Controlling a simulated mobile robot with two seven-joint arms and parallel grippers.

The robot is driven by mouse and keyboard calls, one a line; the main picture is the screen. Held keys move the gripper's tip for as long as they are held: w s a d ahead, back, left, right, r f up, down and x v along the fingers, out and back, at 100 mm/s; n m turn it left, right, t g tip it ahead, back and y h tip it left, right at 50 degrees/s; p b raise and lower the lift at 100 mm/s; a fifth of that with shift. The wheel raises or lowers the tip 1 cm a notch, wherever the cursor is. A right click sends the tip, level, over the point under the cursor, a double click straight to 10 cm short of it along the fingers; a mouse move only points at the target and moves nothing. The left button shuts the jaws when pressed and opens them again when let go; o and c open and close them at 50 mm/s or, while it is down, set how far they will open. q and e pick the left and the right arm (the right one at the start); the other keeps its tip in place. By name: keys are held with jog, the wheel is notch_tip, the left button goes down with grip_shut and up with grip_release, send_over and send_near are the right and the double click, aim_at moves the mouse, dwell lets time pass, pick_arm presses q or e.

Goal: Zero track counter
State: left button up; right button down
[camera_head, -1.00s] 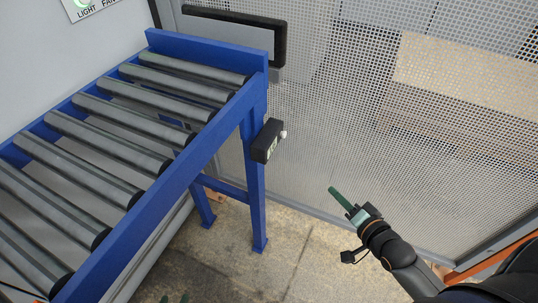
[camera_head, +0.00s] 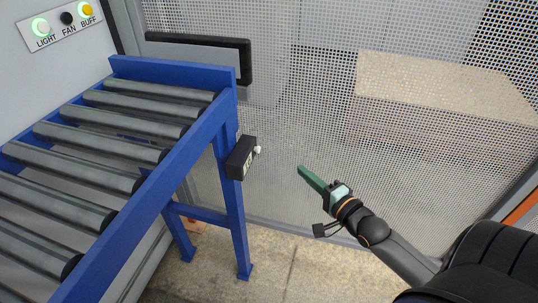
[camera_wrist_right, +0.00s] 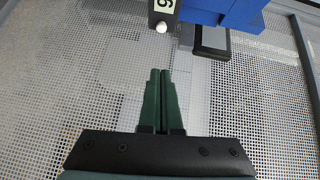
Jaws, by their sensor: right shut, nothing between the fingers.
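The fingers also show in the right wrist view (camera_wrist_right: 160,75). My left gripper is out of view.
The blue roller track (camera_head: 150,203) fills the left side. A perforated metal screen (camera_head: 310,100) stands behind. The space between gripper and counter is clear.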

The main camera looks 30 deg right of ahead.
jog(key=b, duration=0.1)
send_near(257, 149)
jog(key=w+d, duration=0.4)
jog(key=d, duration=0.1)
jog(key=w+a, duration=0.1)
jog(key=w+a+f, duration=0.1)
jog(key=a, duration=0.1)
jog(key=shift+w+a+f+b, duration=0.1)
jog(key=shift+w+a+b, duration=0.05)
jog(key=shift+w+b, duration=0.2)
